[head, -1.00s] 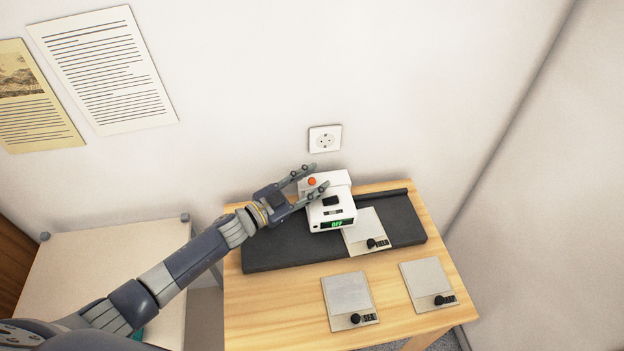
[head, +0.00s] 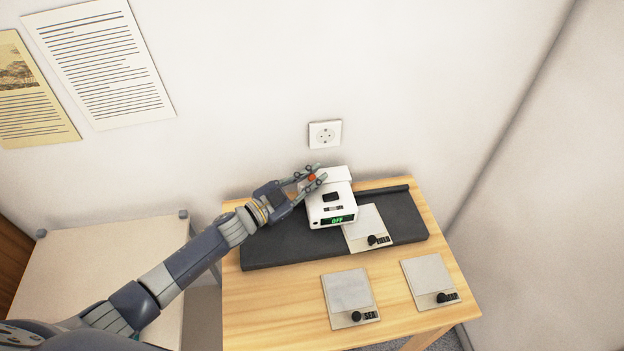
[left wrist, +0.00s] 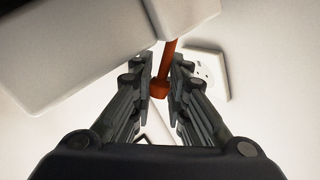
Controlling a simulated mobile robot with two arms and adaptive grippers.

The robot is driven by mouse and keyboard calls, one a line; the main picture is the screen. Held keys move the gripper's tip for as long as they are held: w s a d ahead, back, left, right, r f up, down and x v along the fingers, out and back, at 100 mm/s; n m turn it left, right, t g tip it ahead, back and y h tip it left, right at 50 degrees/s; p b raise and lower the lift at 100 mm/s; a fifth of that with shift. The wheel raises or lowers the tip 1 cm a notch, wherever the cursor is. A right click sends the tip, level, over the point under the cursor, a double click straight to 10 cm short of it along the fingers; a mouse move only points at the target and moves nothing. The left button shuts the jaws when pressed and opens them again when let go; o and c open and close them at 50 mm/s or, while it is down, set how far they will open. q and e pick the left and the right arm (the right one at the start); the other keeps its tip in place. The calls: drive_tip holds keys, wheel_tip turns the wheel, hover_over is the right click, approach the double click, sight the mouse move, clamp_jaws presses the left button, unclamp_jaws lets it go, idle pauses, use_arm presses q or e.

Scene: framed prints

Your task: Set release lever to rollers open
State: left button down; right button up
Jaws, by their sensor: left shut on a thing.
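The white laminator-like machine (head: 331,207) stands on a dark mat on the wooden table, its green display reading OFF. Its release lever has an orange-red knob (head: 312,177) at the back left of the machine. My left gripper (head: 318,176) is shut on the lever. In the left wrist view the red lever (left wrist: 166,68) runs from the white housing (left wrist: 75,45) down between the two fingers (left wrist: 160,95), its round end between the pads. The exact contact on the pads is partly hidden. My right gripper is not in view.
The dark mat (head: 280,246) lies under the machine. Several grey plates with black knobs, one at the front (head: 348,291), lie on the table (head: 270,300). A wall socket (head: 324,134) is behind. A pale side table (head: 100,265) stands left.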

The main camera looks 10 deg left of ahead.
use_arm(q)
drive_tip(key=shift+s+d+f, duration=0.1)
drive_tip(key=shift+s+f, duration=0.15)
drive_tip(key=shift+f, duration=0.15)
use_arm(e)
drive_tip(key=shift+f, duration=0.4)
use_arm(q)
drive_tip(key=c, duration=1.5)
unclamp_jaws()
drive_tip(key=shift+s, duration=0.1)
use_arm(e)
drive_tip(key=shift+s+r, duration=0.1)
